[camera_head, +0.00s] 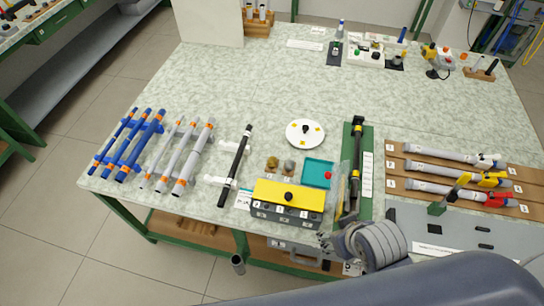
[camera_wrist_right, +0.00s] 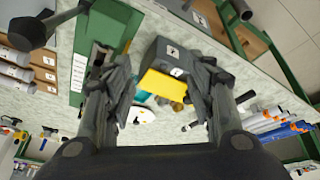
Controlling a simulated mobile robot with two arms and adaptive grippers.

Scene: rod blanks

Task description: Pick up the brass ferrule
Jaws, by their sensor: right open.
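The brass ferrule (camera_head: 272,163) is a small gold-brown piece on the table, behind the yellow-topped box and left of a similar grey piece (camera_head: 289,167). In the right wrist view, small brownish pieces show beyond the yellow lid, but I cannot tell which is the ferrule. My right gripper (camera_head: 337,236) is at the table's front edge, right of the yellow-topped box and in front of the ferrule. Its two fingers (camera_wrist_right: 163,72) are wide apart in the right wrist view, with nothing held between them. My left gripper is not in view.
The yellow-topped box (camera_head: 287,194) stands between the front edge and the ferrule. A teal tray (camera_head: 318,173) and a white disc (camera_head: 305,133) are close by. A green stand (camera_head: 364,180) with a black rod is at right. Blue and grey rods lie left. The table's middle back is clear.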

